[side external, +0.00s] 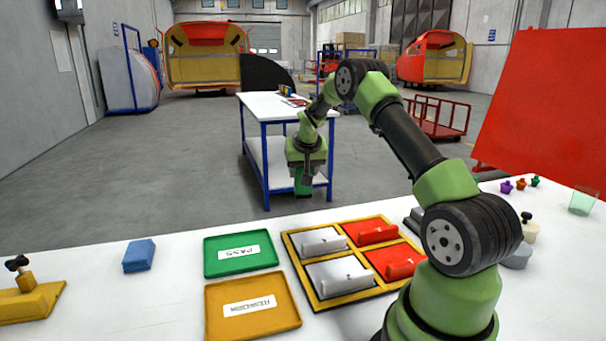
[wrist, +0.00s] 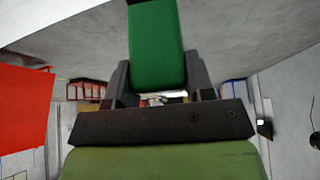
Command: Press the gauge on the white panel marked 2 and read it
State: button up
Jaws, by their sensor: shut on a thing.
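My gripper (side external: 306,174) is shut on a green block (side external: 302,187), which looks like the hand-held gauge. It is held in the air beyond the far edge of the white table, clear of the panels. In the wrist view the green block (wrist: 157,42) sits between the two dark fingers of my gripper (wrist: 158,72). Two white panels, a back one (side external: 319,243) and a front one (side external: 340,275), lie in the left column of a yellow and black tray (side external: 319,299). Their number marks are too small to read. No gauge reading is visible.
Two red panels (side external: 370,232) (side external: 395,260) fill the tray's right column. A green PASS tray (side external: 240,268) and an orange tray (side external: 253,325) lie to its left. A blue block (side external: 139,255) lies farther left. A white-topped blue bench (side external: 285,108) stands behind my gripper.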

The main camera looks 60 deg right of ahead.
jog(key=s+a+f+m+g+y, duration=0.25)
jog(key=s+a+m+g, duration=0.75)
jog(key=s+a+m, duration=0.95)
jog(key=shift+w+d+f+m+y, duration=0.15)
jog(key=shift+w+d+f+m, duration=0.75)
jog(key=shift+d+f, duration=0.2)
jog(key=shift+w+d+f+m+y, duration=0.1)
jog(key=shift+w+d+f+m, duration=0.65)
jog(key=shift+w+d+f, duration=0.25)
jog(key=shift+s+d+f, duration=0.1)
jog(key=shift+f, duration=0.45)
notch_tip(320, 180, up, 7)
dwell(1.4)
